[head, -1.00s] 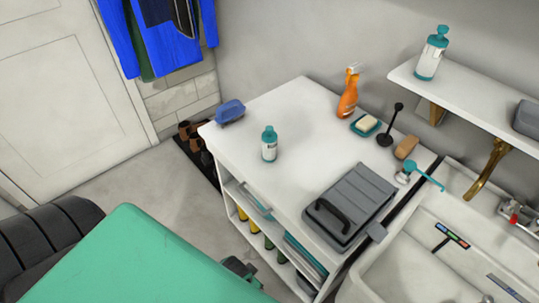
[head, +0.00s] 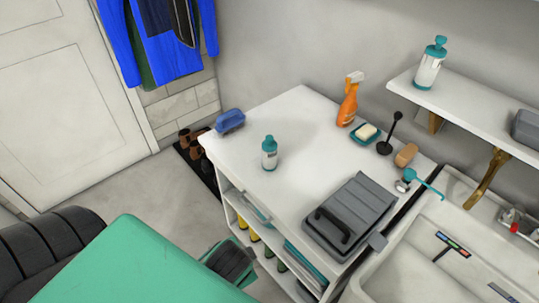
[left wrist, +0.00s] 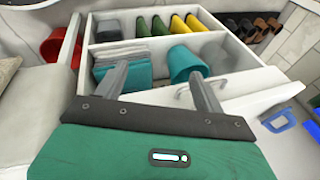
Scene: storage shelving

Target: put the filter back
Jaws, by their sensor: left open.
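A grey ribbed flat case with a black handle (head: 350,214) lies on the white counter beside the sink; it is the only thing that looks like the filter, but I cannot be sure. My left gripper (head: 234,262) is in front of the counter's open shelves, left of and apart from the case, partly hidden by my green arm link. In the left wrist view its two fingers (left wrist: 162,88) are spread apart with nothing held between them, facing the shelves. My right gripper is in neither view.
The white counter (head: 300,105) holds a teal-capped bottle (head: 269,153), blue brush (head: 230,121), orange spray bottle (head: 348,100) and soap dish (head: 366,132). The sink (head: 400,255) is at right. The shelves hold yellow boots (left wrist: 178,24), folded cloths (left wrist: 122,58) and a teal bucket (left wrist: 186,64).

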